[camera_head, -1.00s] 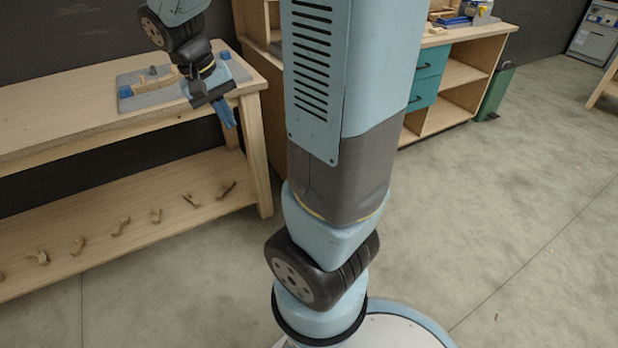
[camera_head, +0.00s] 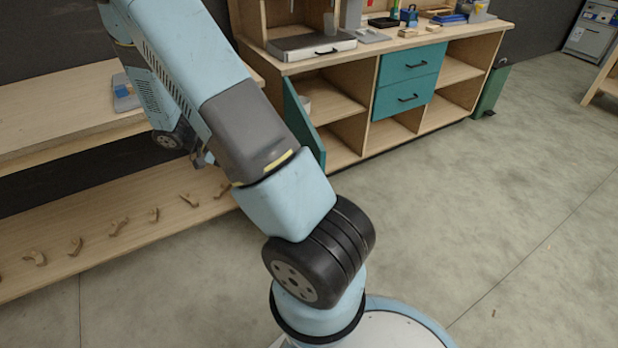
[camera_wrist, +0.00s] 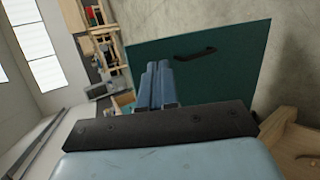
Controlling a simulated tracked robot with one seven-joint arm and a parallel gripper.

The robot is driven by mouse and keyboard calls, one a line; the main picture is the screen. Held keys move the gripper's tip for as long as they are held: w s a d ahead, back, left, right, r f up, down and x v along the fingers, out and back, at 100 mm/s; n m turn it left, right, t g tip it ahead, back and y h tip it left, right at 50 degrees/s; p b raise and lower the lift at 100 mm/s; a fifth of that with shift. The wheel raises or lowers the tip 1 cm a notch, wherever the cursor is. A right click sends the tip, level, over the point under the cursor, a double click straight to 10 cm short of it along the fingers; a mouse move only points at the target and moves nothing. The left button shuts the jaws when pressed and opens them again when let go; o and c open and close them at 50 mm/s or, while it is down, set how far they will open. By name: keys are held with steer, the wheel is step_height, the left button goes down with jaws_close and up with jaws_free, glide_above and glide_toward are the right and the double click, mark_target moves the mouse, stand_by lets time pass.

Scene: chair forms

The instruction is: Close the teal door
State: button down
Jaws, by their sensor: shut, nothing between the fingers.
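The teal door (camera_head: 301,122) stands swung open at the left end of the wooden cabinet in the head view, seen nearly edge-on, its lower part partly behind my arm. In the wrist view the teal door (camera_wrist: 225,75) is a broad panel with a black bar handle (camera_wrist: 195,54). My gripper (camera_wrist: 158,68) is shut and empty, its blue fingers overlapping the left part of the panel. I cannot tell whether they touch it. In the head view my arm hides most of the gripper.
The cabinet has two teal drawers (camera_head: 408,82), both shut, and open shelves. A grey case (camera_head: 311,45) and tools lie on its top. A wooden workbench (camera_head: 60,105) with small wooden pieces on its lower shelf stands at left. The floor at right is clear.

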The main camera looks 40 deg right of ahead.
steer(key=d+f+g+h, duration=0.1)
steer(key=d+f+h, duration=0.2)
steer(key=f, duration=0.4)
steer(key=d+f+h, duration=0.2)
steer(key=f+h, duration=0.2)
steer(key=f, duration=0.4)
steer(key=x, duration=1.4)
steer(key=shift+s+d+f+n, duration=0.2)
steer(key=shift+f+n, duration=0.05)
steer(key=shift+n, duration=0.05)
